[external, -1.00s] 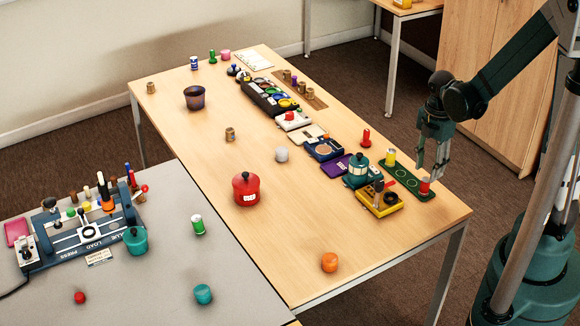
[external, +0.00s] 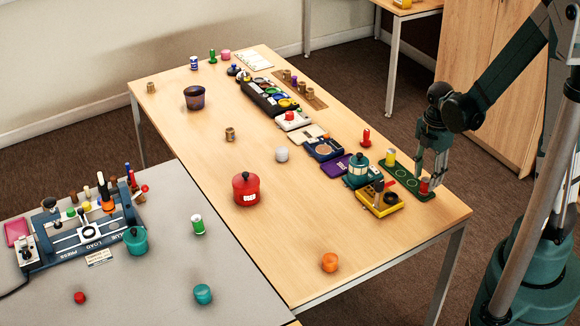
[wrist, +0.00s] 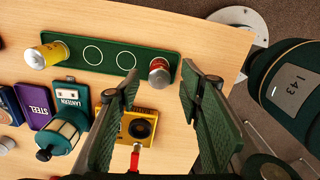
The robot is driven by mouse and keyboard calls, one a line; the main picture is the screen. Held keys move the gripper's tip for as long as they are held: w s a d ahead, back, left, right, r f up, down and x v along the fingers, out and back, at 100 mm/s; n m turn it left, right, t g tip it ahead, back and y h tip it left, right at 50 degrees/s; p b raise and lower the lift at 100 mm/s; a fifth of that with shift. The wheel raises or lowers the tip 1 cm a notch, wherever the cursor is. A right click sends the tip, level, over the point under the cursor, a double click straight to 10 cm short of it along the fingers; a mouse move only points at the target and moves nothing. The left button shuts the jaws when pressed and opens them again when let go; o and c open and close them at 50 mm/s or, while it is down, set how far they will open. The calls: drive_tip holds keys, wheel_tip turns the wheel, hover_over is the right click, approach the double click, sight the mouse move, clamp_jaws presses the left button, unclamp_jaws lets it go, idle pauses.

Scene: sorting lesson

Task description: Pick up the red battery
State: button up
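The red battery (external: 424,187) stands upright at the near end of a green tray (external: 399,176) with ring-marked places. In the wrist view the red battery (wrist: 159,73) shows its silvery top, and the green tray (wrist: 108,45) runs to the left. My gripper (external: 428,176) is over that end of the tray, pointing down. In the wrist view my gripper (wrist: 160,76) is open, its fingertips on either side of the battery with gaps between. Whether the fingertips are level with the battery is unclear. A yellow battery (external: 390,157) stands at the tray's far end.
Beside the tray are a yellow device (external: 380,198) with a red lever, a teal lantern (external: 362,172) and a purple steel-labelled plate (wrist: 33,105). A red peg-like piece (external: 365,138) stands beyond the tray. The table's right edge is close by.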

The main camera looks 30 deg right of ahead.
sight(426, 179)
drive_tip(key=shift+f+b, duration=0.4)
drive_tip(key=shift+f, duration=1.2)
drive_tip(key=shift+c, duration=0.7)
drive_tip(key=c, duration=0.9)
